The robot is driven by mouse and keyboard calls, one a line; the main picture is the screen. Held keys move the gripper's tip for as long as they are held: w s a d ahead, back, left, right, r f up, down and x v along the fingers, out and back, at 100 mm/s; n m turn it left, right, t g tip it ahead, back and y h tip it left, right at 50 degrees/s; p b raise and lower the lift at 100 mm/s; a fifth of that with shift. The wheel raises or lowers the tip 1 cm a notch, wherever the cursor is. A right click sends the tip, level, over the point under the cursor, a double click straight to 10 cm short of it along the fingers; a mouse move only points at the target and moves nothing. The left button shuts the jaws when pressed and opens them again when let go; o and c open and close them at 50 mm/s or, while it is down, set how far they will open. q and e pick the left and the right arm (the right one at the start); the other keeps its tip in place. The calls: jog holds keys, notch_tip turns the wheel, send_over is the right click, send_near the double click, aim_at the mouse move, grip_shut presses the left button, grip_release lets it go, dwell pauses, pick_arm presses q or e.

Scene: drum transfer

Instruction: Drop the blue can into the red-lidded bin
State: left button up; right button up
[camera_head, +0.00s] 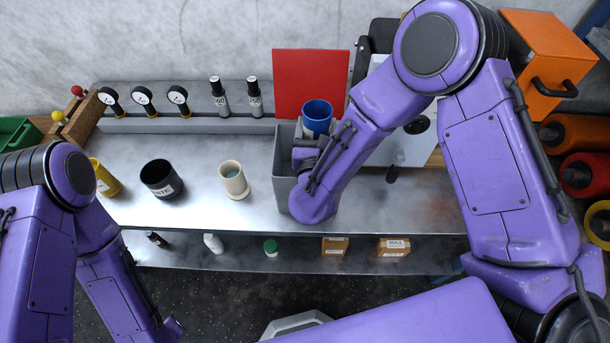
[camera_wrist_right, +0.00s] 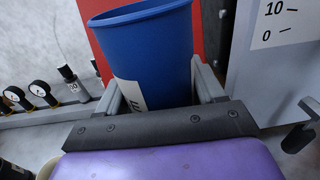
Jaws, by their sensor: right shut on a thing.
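The blue can (camera_head: 317,116) is in my right gripper (camera_head: 312,142), upright at the mouth of the grey bin (camera_head: 283,172). The bin's red lid (camera_head: 309,80) stands open behind it. In the right wrist view the blue can (camera_wrist_right: 150,50), with a white label, sits between the fingers of the right gripper (camera_wrist_right: 165,92), which is shut on it. My right forearm hides part of the bin, and the can's lower end is hidden. My left arm shows at the left, but its gripper is out of the picture.
A black can (camera_head: 160,180), a cream can (camera_head: 233,182) and a yellow can (camera_head: 104,178) stand on the metal bench left of the bin. Gauges (camera_head: 143,97) and two bottles (camera_head: 219,97) line the back. Small boxes (camera_head: 393,247) sit on the lower shelf.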

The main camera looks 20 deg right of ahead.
jog(key=shift+r, duration=0.15)
jog(key=o, duration=1.3)
jog(key=shift+s+r, duration=0.1)
jog(key=shift+s, duration=0.15)
jog(key=shift+o, duration=0.2)
jog(key=shift+w, duration=0.1)
jog(key=shift+s+a+f, duration=0.1)
jog(key=shift+s+f, duration=0.1)
jog(key=b+v, duration=0.4)
jog(key=v, duration=0.6)
jog(key=shift+r, duration=0.15)
